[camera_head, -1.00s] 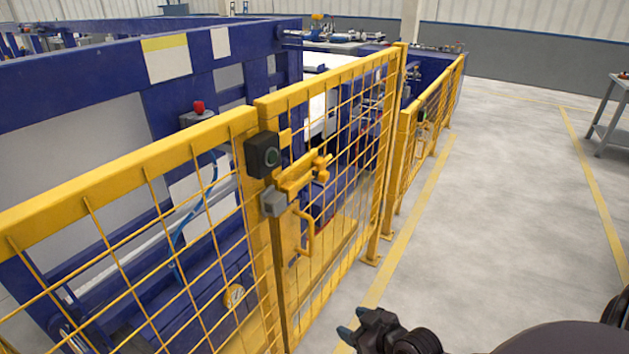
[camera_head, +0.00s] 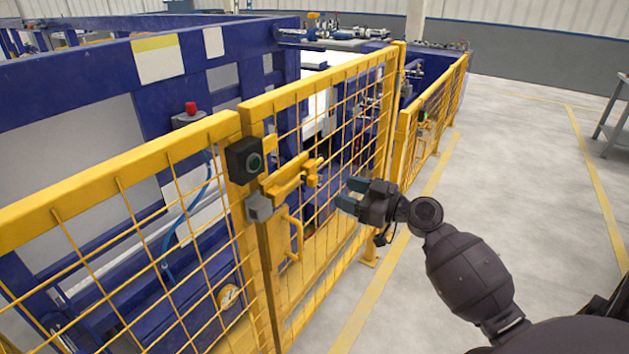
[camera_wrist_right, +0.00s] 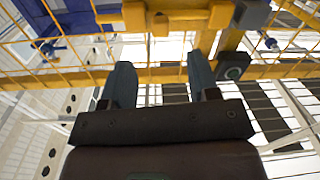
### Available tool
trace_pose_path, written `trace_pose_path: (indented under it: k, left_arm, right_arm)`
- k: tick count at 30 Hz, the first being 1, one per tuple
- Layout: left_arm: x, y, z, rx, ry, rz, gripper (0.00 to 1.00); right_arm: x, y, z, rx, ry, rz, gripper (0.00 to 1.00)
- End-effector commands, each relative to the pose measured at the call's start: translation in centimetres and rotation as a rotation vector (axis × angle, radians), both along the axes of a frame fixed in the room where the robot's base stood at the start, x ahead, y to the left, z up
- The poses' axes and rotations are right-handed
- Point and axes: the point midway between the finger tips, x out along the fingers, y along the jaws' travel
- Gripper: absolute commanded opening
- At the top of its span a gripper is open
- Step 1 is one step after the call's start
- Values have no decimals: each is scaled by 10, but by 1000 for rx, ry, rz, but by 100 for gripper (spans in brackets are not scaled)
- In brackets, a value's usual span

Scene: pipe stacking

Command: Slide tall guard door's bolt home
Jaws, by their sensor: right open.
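The tall yellow mesh guard door (camera_head: 330,82) stands beside the left fence panel. Its yellow bolt (camera_head: 286,184), with a small knob (camera_head: 313,172) at the right end, lies across the door's upper left part. A grey block (camera_head: 259,207) is at the bolt's left end; I cannot tell whether the bolt is inside it. My right gripper (camera_head: 350,194) is open and empty, right of the knob and apart from it. In the right wrist view, the bolt (camera_wrist_right: 185,20) lies beyond the open fingers (camera_wrist_right: 161,75). My left gripper is not in view.
A black box with a green ring (camera_head: 244,160) sits above the grey block. A yellow pull handle (camera_head: 296,238) is below the bolt. Blue machinery (camera_head: 225,100) fills the space behind the fence. The grey floor (camera_head: 510,190) to the right is clear.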

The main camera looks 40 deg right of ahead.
Motion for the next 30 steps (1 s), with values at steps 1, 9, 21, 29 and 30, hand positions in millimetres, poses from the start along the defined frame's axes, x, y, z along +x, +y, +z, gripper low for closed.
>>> trace_pose_path:
  k: [1,9,21,29,30]
  left_arm:
    - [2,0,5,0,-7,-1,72]
    - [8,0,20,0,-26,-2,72]
    - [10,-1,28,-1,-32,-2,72]
    - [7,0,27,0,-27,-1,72]
    - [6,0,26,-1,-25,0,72]
  right_arm:
    - [8,4,4,2,-4,2,55]
    - [50,23,4,3,-3,0,55]
    - [83,38,0,1,2,0,55]
    - [84,39,0,1,1,0,55]
    - [84,39,0,1,1,0,53]
